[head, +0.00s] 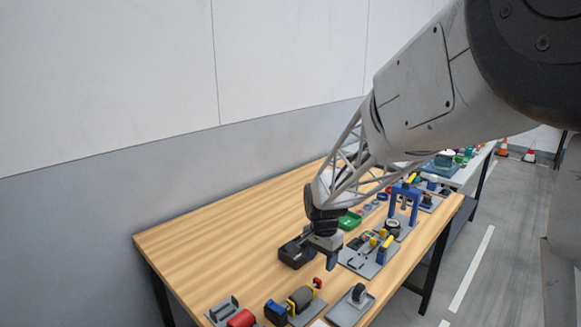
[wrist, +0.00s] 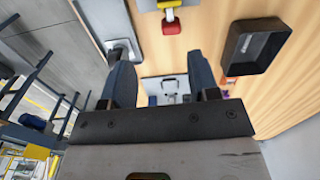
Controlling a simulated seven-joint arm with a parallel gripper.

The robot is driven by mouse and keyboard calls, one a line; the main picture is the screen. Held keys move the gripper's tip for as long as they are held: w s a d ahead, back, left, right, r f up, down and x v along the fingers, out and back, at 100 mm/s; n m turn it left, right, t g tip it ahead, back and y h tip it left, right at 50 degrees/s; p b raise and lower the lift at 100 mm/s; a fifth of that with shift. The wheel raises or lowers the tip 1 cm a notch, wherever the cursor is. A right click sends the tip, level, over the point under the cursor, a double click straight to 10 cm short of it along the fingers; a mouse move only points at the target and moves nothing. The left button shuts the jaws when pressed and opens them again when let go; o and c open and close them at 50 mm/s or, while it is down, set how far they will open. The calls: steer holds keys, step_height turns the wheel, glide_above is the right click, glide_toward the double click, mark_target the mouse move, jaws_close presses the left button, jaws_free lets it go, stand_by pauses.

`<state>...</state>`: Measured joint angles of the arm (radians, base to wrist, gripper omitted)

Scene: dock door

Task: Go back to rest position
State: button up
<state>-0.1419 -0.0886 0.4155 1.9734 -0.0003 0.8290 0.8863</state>
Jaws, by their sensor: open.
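My gripper (head: 332,262) hangs above the wooden table, reaching in from the right on my grey arm. In the wrist view its two dark blue fingers (wrist: 160,80) stand wide apart with nothing between them. Below the gap a light plate with small fittings (wrist: 166,90) shows. A black open bin (head: 297,251) stands on the table just left of my gripper in the head view. The same bin shows at the upper right of the wrist view (wrist: 256,46).
The wooden table (head: 200,240) carries several fixtures: a grey plate with yellow and blue parts (head: 366,256), a blue frame (head: 404,192), a green tray (head: 350,220) and a red cylinder (head: 241,318). The table's left part is bare. A wall (head: 110,190) runs behind it.

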steer(key=s+d+r+n+t, duration=0.1)
steer(key=s+d+r+n, duration=0.15)
steer(key=s+r, duration=0.35)
steer(key=s+d+r+n, duration=0.1)
steer(key=s+d+r, duration=0.25)
steer(key=s, duration=0.45)
steer(key=s+d+r+n, duration=0.1)
steer(key=s+n, duration=0.1)
steer(key=s, duration=0.7)
steer(key=s+d+r+n+t, duration=0.1)
steer(key=s+d+r+n, duration=0.1)
steer(key=s, duration=0.7)
steer(key=shift+s+r+n, duration=0.2)
steer(key=shift+r+n, duration=0.1)
steer(key=shift+n, duration=0.15)
